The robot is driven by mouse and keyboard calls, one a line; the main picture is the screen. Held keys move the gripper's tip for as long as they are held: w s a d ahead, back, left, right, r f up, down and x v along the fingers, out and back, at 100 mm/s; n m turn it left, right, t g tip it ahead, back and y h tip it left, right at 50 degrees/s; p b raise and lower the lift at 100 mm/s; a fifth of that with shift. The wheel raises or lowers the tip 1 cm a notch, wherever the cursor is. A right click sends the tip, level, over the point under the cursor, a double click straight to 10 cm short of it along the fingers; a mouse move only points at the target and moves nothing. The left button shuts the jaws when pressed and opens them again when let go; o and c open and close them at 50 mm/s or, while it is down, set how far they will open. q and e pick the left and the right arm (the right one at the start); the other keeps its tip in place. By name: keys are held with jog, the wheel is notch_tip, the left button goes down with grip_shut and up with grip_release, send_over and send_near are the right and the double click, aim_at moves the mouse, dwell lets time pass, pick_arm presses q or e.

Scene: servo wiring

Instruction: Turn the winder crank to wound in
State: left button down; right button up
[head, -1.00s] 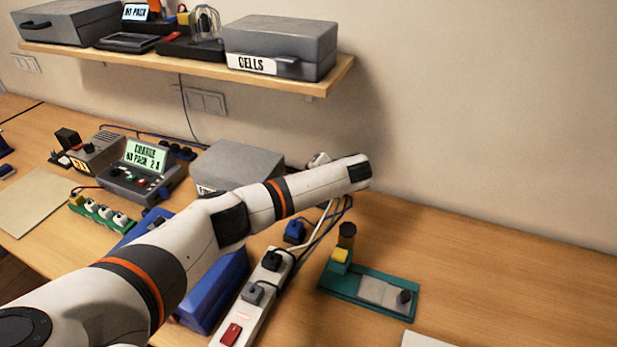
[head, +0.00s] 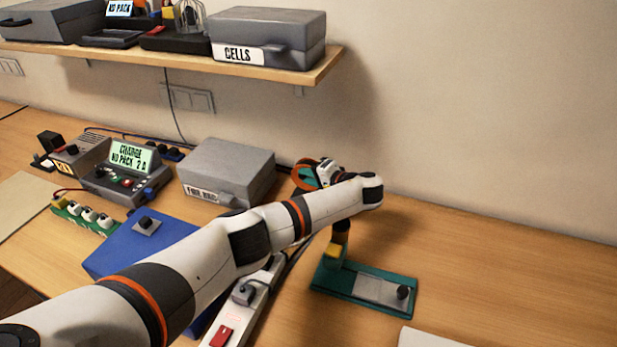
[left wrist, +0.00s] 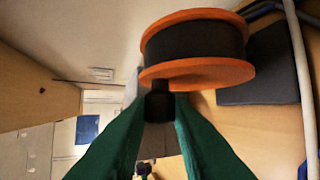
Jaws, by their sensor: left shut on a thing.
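The winder reel (left wrist: 195,42), an orange-flanged spool with a dark band, fills the top of the left wrist view. In the head view its orange rim (head: 299,172) shows beyond the end of my left arm. My left gripper (left wrist: 160,108) has its green fingers on either side of a short dark knob (left wrist: 158,104), just below the lower orange flange. It is shut on this knob, which looks like the crank's handle. In the head view the left gripper (head: 316,174) is small and partly hidden by my wrist. The rest of the crank is hidden. My right gripper is out of view.
A teal board (head: 365,290) with a grey plate stands right of a white power strip (head: 245,300). A grey case (head: 228,170) is left of the reel. A blue box (head: 120,248) lies partly under my arm. The table at right is mostly clear.

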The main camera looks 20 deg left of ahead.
pick_arm(q)
jog(key=c, duration=1.3)
grip_release()
jog(key=b+v, duration=0.2)
jog(key=v, duration=1)
jog(key=shift+d+b, duration=0.1)
jog(key=shift+b, duration=0.3)
